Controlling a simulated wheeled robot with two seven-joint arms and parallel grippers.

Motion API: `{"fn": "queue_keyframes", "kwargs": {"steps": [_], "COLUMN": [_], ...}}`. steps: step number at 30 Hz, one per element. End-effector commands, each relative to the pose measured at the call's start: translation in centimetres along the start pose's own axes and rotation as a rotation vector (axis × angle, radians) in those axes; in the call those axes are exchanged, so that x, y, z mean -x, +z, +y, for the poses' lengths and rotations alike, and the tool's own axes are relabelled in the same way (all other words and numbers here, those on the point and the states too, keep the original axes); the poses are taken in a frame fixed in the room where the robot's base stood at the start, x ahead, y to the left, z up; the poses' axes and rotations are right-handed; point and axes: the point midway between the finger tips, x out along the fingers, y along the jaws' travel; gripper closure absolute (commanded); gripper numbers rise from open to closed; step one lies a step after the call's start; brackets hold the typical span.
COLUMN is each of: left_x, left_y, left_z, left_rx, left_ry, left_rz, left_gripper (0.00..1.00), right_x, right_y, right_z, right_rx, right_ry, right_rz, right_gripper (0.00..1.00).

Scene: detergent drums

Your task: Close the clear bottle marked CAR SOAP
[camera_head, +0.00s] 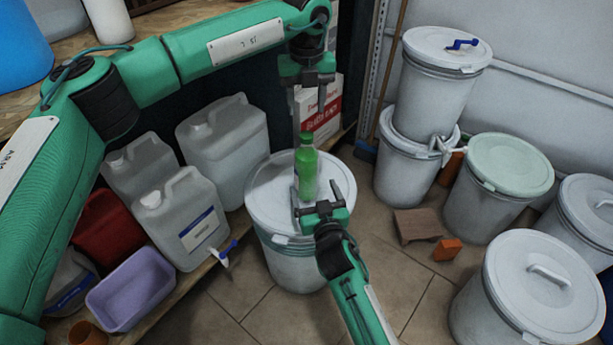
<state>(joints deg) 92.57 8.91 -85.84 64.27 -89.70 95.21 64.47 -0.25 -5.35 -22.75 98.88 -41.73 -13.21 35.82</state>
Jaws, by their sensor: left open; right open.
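A small bottle with green in it (306,168) stands upright on the lid of a white drum (263,200) in the middle of the head view. Its marking is too small to read, and I cannot tell whether a cap is on its top. My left gripper (310,108) is open and points down from above, with its fingers just over the bottle's top. My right gripper (319,194) is open and reaches up from the front, with its fingers low beside the bottle. I cannot tell whether they touch it. The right gripper partly hides the bottle's base.
Translucent jugs (190,222) and a lilac tub (131,290) stand on the left. A red-and-white box (322,112) is behind the bottle. White drums, two of them stacked (437,85), stand on the right. An orange block (447,250) lies on the tiled floor.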

Motion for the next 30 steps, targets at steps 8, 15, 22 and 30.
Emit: {"fn": "queue_keyframes", "kwargs": {"steps": [8,15,22,30], "left_x": [0.0,0.0,0.0,0.0], "left_y": [0.0,0.0,0.0,0.0], "left_z": [0.0,0.0,0.0,0.0], "left_rx": [0.000,0.000,0.000,0.000], "left_ry": [0.000,0.000,0.000,0.000], "left_rz": [0.000,0.000,0.000,0.000], "left_gripper": [0.51,0.51,0.51,0.51], "right_x": [-5.0,-7.5,-8.1,-8.1], "right_y": [-0.1,0.0,0.0,0.0], "right_z": [0.0,0.0,0.0,0.0], "right_rx": [0.000,-0.002,-0.002,-0.001], "right_ry": [0.001,0.000,0.000,0.000], "right_rz": [0.001,0.000,0.000,0.000], "right_gripper": [0.15,0.15,0.15,0.31]}}
